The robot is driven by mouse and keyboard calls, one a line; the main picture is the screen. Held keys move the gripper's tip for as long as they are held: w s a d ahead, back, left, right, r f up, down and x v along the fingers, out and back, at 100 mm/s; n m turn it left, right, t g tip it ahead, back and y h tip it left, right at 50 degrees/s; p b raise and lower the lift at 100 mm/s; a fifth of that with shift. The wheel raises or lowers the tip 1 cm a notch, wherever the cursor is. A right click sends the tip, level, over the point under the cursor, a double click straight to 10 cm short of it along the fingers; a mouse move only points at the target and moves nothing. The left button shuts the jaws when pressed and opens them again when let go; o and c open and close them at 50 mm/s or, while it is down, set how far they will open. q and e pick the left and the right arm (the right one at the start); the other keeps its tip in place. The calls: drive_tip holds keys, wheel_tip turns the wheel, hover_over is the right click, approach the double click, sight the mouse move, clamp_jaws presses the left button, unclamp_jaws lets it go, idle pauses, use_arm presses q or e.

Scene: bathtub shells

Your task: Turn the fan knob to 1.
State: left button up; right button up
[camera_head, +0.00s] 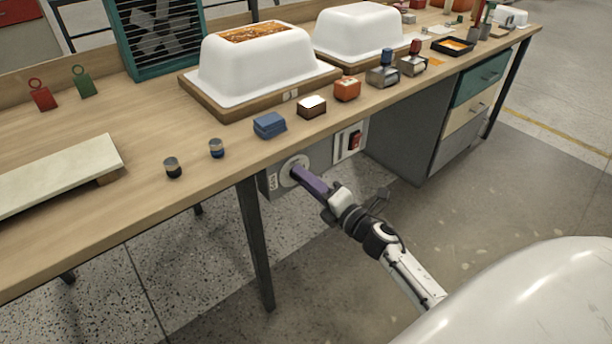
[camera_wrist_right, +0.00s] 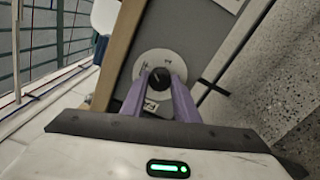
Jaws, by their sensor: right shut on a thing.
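The fan knob (camera_wrist_right: 160,77) is a small black knob on a round pale dial plate with marks, on a grey panel. In the right wrist view it sits between the purple fingertips of my right gripper (camera_wrist_right: 159,80), which is shut on it. In the head view the dial plate (camera_head: 291,168) shows on the grey box under the table's front edge, with my right gripper (camera_head: 298,172) reaching it from the lower right and hiding the knob. I cannot read which number the knob points to. The teal-framed fan (camera_head: 160,38) stands at the back of the table. My left gripper is not in view.
A panel with a red switch (camera_head: 355,141) is right of the dial. A table leg (camera_head: 254,245) stands lower left of it, and a drawer cabinet (camera_head: 440,125) to the right. White tub shells (camera_head: 255,75), blocks and stamps cover the tabletop above.

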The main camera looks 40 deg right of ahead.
drive_tip(key=m+p, duration=0.4)
drive_tip(key=m, duration=0.7)
idle(0.6)
drive_tip(key=o, duration=1)
drive_tip(key=shift+o, duration=0.3)
drive_tip(key=shift+s, duration=0.1)
